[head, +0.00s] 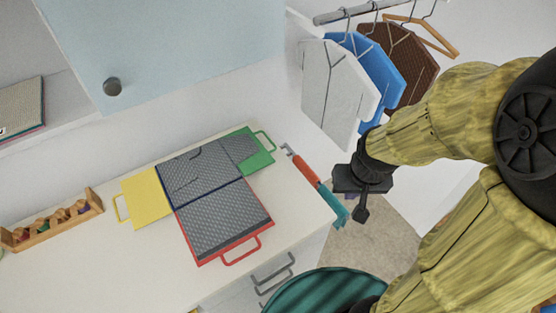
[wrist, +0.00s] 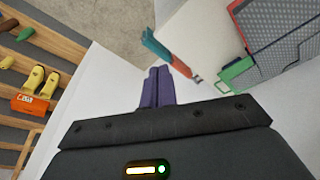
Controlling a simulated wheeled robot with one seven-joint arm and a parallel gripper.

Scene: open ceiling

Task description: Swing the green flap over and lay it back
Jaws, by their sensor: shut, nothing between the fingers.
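A folding board lies flat on the white counter with a grey patterned shirt spread on it. Its green flap (head: 262,158) is at the far right side of the board, lying flat, with part of the shirt on it and a green loop handle sticking out to the right. The green flap also shows at the right of the wrist view (wrist: 234,74). The yellow flap (head: 144,196) is at the left and the red flap (head: 232,256) at the front. My gripper (head: 361,213) is to the right of the board, beyond the counter's edge, shut and empty; its purple fingers (wrist: 157,87) meet.
An orange and teal tool (head: 305,168) lies along the counter's right edge, between the board and my gripper. A wooden rack (head: 52,225) stands at the left. Several clothes hang on a rail above right. A pale blue cabinet door (head: 170,45) overhangs the counter.

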